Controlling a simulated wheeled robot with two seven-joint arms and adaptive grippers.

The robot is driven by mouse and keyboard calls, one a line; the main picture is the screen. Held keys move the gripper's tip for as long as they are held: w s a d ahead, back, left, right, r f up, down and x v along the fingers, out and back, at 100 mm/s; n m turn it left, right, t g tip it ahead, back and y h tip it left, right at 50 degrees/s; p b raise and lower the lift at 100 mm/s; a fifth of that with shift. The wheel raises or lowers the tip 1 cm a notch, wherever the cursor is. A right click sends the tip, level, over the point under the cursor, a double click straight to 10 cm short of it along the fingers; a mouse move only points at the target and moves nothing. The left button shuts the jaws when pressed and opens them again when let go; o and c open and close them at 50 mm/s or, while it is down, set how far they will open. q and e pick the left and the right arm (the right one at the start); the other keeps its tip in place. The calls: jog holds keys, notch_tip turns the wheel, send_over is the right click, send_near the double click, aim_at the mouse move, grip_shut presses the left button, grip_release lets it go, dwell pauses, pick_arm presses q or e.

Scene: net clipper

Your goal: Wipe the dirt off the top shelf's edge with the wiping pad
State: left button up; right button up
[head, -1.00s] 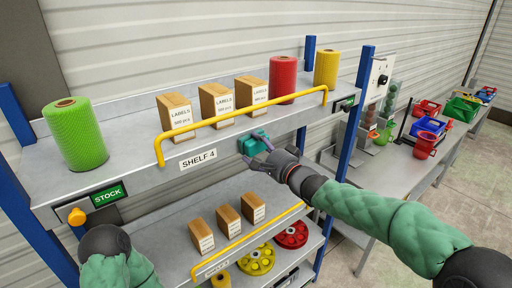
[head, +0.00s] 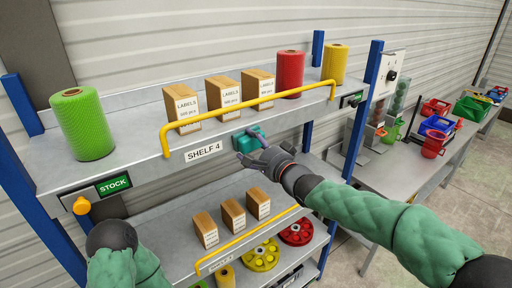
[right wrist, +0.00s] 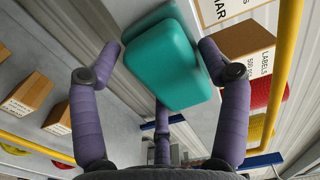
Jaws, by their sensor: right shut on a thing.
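The teal wiping pad (head: 247,143) is between the fingers of my right gripper (head: 262,150). In the right wrist view the pad (right wrist: 165,62) is large, and the purple fingers of the right gripper (right wrist: 165,85) are shut on it. The pad is at the front edge of the top shelf (head: 290,118), right of the SHELF 4 label (head: 203,151). I cannot tell whether it touches the edge. No dirt is clear to see; the pad and hand hide part of the edge. My left gripper is not in view; only part of the left arm shows at the lower left.
A yellow rail (head: 250,100) stands above the shelf edge. Behind it are label boxes (head: 182,108), a red roll (head: 290,73) and a yellow roll (head: 334,64). A green roll (head: 82,124) stands left. A lower shelf (head: 172,237) holds more boxes.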

jog(key=shift+s, duration=0.1)
jog(key=shift+s+d, duration=0.2)
jog(key=shift+s, duration=0.15)
jog(key=v, duration=0.3)
jog(key=shift+s+d+p, duration=0.1)
jog(key=shift+d+p, duration=0.05)
jog(key=shift+p, duration=0.15)
jog(key=shift+s+d, duration=0.4)
jog(key=shift+s, duration=0.2)
jog(key=p+v, duration=0.1)
jog(key=v, duration=0.2)
jog(key=shift+f, duration=0.15)
